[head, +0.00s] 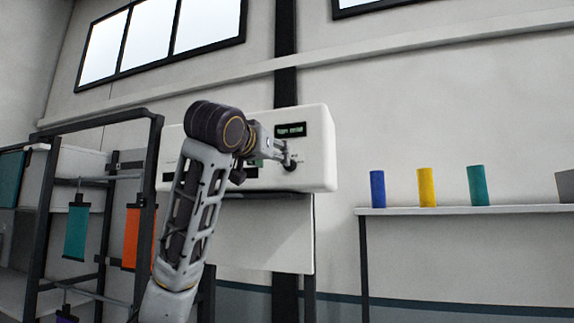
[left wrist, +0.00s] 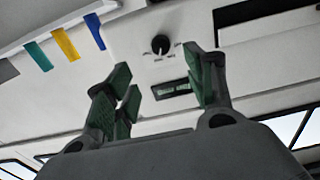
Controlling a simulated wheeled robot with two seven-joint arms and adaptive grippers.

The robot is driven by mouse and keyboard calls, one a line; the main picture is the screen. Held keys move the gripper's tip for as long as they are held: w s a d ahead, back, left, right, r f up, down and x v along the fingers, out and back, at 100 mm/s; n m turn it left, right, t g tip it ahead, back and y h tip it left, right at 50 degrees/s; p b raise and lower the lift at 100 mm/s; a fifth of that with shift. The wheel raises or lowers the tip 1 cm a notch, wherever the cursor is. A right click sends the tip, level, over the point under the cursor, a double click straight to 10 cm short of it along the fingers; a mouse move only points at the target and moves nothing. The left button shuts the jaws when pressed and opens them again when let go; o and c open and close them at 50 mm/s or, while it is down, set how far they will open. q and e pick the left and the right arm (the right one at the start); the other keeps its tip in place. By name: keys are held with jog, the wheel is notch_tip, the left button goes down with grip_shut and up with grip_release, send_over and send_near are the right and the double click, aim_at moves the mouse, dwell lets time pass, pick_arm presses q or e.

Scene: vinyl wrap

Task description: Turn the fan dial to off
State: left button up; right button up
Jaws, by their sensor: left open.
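A white wall box (head: 318,150) carries a small dark display (head: 291,129) with green text, which seems to read "fan mid". Below the display is a round dark dial (head: 291,166), partly covered by my left gripper (head: 278,152) in the head view. In the left wrist view, the dial (left wrist: 160,44) shows black with marks around it, and the display (left wrist: 171,90) lies between the fingers. My left gripper (left wrist: 163,82) is open and empty, its green-padded fingers spread; the dial appears beyond their tips, apart from them. My right gripper is not in view.
A rack with hanging teal (head: 76,232) and orange (head: 131,238) sheets stands left. Blue (head: 377,189), yellow (head: 427,187) and teal (head: 478,186) rolls stand on a right shelf (head: 460,210).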

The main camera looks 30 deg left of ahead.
pick_arm(q)
jog(key=p+x, duration=0.3)
jog(key=x, duration=0.9)
jog(key=shift+w, duration=0.3)
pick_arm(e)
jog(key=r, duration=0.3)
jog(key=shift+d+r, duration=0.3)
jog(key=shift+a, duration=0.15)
pick_arm(q)
jog(key=c, duration=0.9)
jog(key=shift+c, duration=0.6)
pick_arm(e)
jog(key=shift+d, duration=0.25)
